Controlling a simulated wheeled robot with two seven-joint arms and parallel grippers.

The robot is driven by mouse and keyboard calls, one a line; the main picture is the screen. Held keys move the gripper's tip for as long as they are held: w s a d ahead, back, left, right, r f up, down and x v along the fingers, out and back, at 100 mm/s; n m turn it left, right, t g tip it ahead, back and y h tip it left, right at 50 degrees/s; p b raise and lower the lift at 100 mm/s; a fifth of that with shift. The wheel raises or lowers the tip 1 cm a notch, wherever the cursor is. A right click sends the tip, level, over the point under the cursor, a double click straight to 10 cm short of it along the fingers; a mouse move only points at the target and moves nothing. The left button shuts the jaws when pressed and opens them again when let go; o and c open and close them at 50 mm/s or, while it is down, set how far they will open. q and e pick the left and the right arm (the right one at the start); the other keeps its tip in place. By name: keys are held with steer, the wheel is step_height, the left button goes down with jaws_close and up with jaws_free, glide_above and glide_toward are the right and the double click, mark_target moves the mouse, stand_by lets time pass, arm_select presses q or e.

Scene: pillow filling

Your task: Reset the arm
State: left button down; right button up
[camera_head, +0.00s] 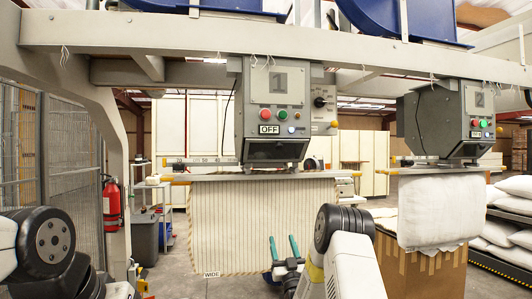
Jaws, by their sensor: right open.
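My right arm (346,262) rises from the bottom centre. Its gripper (283,243) has two teal fingers standing apart and pointing up, with nothing between them. It is in front of the striped panel (225,225) under the filling machine marked 1 (275,105). My left arm (42,245) shows only in part at the lower left corner, and its gripper is out of view.
The machine marked 1 has an OFF label. A second machine (450,118) stands to the right, with a white pillow (440,210) below it over a cardboard box (400,268). Several white pillows fill a rack (500,268) at far right. A fire extinguisher (112,205) is at left.

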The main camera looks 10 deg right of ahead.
steer(key=shift+s+f, duration=0.25)
steer(key=shift+s, duration=0.15)
